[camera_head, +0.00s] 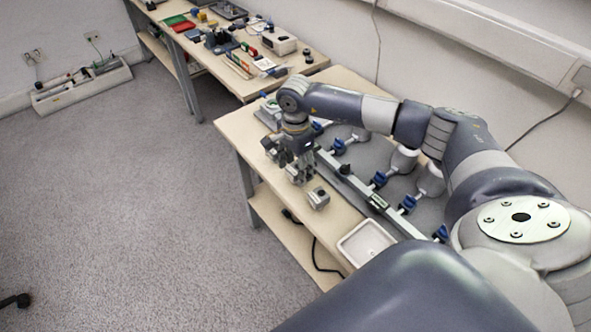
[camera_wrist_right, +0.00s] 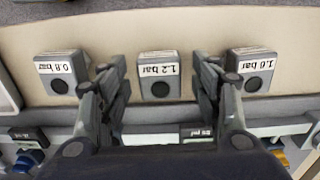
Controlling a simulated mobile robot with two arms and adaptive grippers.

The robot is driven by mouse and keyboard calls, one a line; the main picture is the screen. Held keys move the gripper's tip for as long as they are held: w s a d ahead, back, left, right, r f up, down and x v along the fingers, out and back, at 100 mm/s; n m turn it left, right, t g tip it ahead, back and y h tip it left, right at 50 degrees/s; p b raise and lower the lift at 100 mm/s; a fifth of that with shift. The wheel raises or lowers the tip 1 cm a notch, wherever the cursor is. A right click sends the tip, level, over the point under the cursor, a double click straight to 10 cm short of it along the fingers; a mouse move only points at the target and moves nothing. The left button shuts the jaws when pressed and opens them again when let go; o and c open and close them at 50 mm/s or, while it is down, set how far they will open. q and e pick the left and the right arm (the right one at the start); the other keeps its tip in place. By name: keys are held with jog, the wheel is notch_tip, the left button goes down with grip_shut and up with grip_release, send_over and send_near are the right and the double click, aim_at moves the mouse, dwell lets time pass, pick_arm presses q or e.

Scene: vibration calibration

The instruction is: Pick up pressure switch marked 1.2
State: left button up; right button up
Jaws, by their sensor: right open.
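The pressure switch marked 1.2 bar (camera_wrist_right: 158,76) is a small grey box with a white label and a dark round port, standing on the light bench top. Its label reads upside down in the wrist view. My right gripper (camera_wrist_right: 160,68) is open, with one finger on each side of this switch, apart from it. In the head view my right gripper (camera_head: 293,168) hangs fingers down over the bench's front strip and hides the 1.2 switch. My left gripper is not in view.
The 0.8 bar switch (camera_wrist_right: 61,75) stands left and the 1.6 bar switch (camera_wrist_right: 250,70) right, close outside my fingers. A metal rail (camera_head: 343,178) with blue valves runs along the bench. A white tray (camera_head: 347,247) lies nearer. The bench's front edge is close.

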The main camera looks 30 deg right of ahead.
jog(key=shift+f, duration=0.35)
jog(key=c, duration=1.3)
jog(key=shift+r, duration=0.15)
jog(key=shift+w+r, duration=0.1)
jog(key=shift+r, duration=0.5)
jog(key=shift+s+a+r+b, duration=0.15)
jog(key=shift+r+b, duration=0.15)
jog(key=shift+r, duration=0.25)
jog(key=shift+s+a+r+b, duration=0.15)
jog(key=shift+r+b, duration=0.15)
jog(key=shift+r, duration=0.2)
jog(key=shift+s+a+r, duration=0.9)
jog(key=shift+s+a, duration=0.75)
jog(key=shift+s, duration=0.3)
jog(key=shift+s+a+r, duration=0.95)
jog(key=shift+s+a, duration=0.75)
jog(key=shift+s, duration=0.2)
jog(key=shift+s+a+r, duration=0.9)
jog(key=shift+s+a, duration=0.75)
jog(key=shift+s, duration=0.3)
